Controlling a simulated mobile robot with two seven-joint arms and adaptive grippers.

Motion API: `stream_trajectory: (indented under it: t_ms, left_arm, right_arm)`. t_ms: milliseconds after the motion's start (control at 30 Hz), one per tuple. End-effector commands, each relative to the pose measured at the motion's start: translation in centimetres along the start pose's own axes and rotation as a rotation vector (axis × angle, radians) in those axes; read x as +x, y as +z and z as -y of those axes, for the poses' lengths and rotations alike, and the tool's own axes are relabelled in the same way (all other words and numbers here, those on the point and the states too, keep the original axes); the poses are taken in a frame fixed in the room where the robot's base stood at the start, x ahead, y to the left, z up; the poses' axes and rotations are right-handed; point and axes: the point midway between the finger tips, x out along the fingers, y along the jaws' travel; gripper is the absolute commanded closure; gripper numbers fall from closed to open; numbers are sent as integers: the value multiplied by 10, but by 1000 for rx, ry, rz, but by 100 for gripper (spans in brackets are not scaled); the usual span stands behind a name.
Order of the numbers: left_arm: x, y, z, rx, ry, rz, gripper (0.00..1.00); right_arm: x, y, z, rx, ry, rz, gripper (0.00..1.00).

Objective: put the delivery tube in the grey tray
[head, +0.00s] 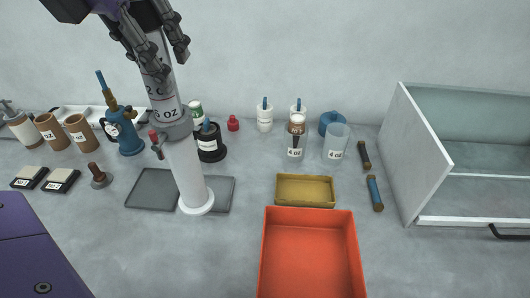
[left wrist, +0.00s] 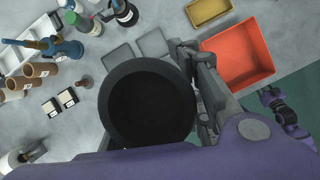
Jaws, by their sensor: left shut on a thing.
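The delivery tube (head: 186,172) is a tall pale cylinder with a dark collar, a small red knob on its side, oz labels higher up and a round white foot. My left gripper (head: 164,58) is shut on its upper part and holds it nearly upright, slightly tilted. The tube's wide dark open end (left wrist: 147,105) fills the middle of the left wrist view.
An orange bin (head: 312,250) and a yellow tray (head: 305,190) lie to the right. A blue torch-like tool (head: 124,130), brown cups (head: 79,132) and a dark-based pot (head: 210,145) stand nearby. A white open-fronted cabinet (head: 415,150) is at far right. The counter before the grey tray is clear.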

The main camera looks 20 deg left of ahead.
Motion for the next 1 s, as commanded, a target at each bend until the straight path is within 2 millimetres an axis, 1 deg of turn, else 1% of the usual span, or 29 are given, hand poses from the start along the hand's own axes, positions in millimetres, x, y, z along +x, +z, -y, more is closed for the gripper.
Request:
stream_trajectory:
  t_ms: [267,367,433,567,833,1000]
  left_arm:
    - [0,1,-1,-28,15,1,100]
    - [4,5,-2,-30,13,-1,100]
    - [10,10,-5,-29,12,-1,100]
    - [26,25,-13,-30,10,-1,100]
    - [66,62,-32,-30,11,2,100]
    - [100,71,-41,-29,12,-1,100]
  right_arm:
    - [0,-1,3,12,0,-2,73]
    - [0,-1,3,12,1,-2,73]
    - [0,-1,2,12,1,-2,73]
    - [0,-2,1,8,2,-4,73]
    - [-2,-7,-2,-1,2,-9,73]
    - [-2,-6,-3,-4,1,-6,73]
